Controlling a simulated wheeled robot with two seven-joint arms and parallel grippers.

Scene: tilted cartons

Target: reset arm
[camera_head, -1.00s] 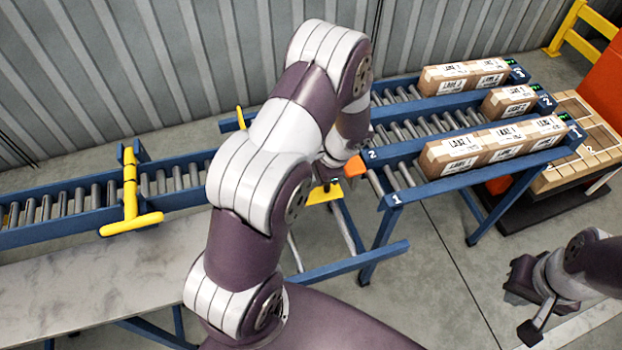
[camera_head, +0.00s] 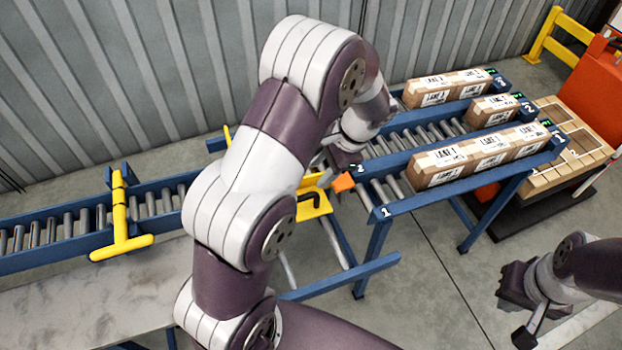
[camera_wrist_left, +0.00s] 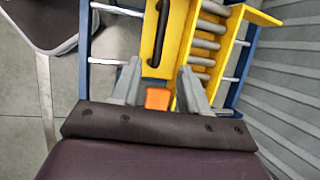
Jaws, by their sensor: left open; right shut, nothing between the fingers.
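My left arm reaches across the middle of the head view. My left gripper (camera_head: 338,172) is at its far end, near the lane-end rollers and partly hidden by the arm. In the left wrist view the two grey fingers of the left gripper (camera_wrist_left: 160,88) stand apart. A small orange block (camera_wrist_left: 157,98) shows between them in the picture; I cannot tell whether they touch it. The orange block also shows in the head view (camera_head: 343,182), beside a yellow plate (camera_head: 312,205). My right gripper (camera_head: 525,335) is at the lower right, shut and empty, over the floor.
Three roller lanes with blue rails (camera_head: 470,187) carry brown cartons (camera_head: 490,152) on the right. A roller conveyor (camera_head: 60,231) with a yellow bar (camera_head: 121,215) lies left. A pallet (camera_head: 558,175) stands beyond the lanes. Open floor (camera_head: 440,280) lies between lanes and right arm.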

